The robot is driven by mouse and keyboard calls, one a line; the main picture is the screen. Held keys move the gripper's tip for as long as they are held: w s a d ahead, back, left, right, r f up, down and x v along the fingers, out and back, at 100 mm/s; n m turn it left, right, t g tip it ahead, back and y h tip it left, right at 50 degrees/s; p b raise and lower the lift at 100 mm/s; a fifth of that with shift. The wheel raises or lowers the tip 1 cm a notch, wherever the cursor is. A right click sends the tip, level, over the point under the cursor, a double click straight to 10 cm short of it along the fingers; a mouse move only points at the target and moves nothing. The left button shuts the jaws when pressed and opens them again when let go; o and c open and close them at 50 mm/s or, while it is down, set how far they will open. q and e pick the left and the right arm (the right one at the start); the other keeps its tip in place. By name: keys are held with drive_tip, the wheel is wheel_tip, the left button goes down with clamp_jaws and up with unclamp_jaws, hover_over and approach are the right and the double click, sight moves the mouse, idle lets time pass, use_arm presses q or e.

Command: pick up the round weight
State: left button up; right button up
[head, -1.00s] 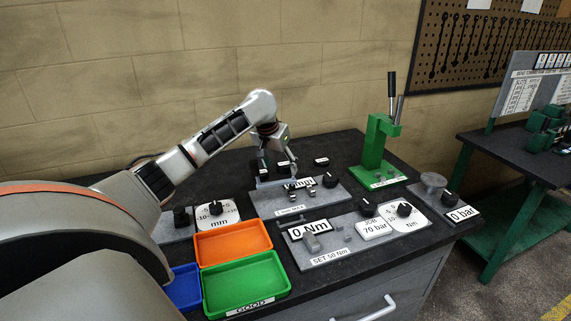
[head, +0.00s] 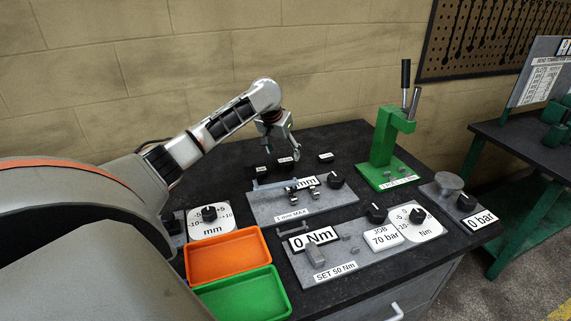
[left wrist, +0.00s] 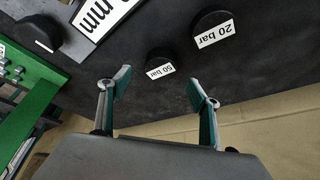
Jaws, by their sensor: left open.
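Three black round weights with white labels stand in a row at the back of the dark bench: a left one (head: 261,172), a middle one (head: 288,162) and a right one (head: 326,157). In the left wrist view, one weight reads 50 bar (left wrist: 158,58) and a larger one reads 20 bar (left wrist: 212,28). My left gripper (head: 282,148) is above the back of the bench near the left and middle weights. Its open, empty fingers (left wrist: 159,78) point towards the 50 bar weight, which appears between and just beyond the tips. My right gripper is out of view.
A grey fixture plate (head: 290,208) with a mm display and knob lies in front of the weights. A green press (head: 385,150) stands to the right. Orange (head: 226,255) and green (head: 245,295) trays sit at the front left. The wall is close behind.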

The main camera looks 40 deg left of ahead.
sight(286, 159)
use_arm(q)
drive_tip(key=x, duration=0.4)
drive_tip(key=shift+w+a+f, duration=0.1)
drive_tip(key=shift+w+f, duration=0.05)
drive_tip(key=shift+f, duration=0.1)
clamp_jaws()
drive_tip(key=shift+w+r, duration=0.1)
drive_tip(key=shift+r, duration=0.05)
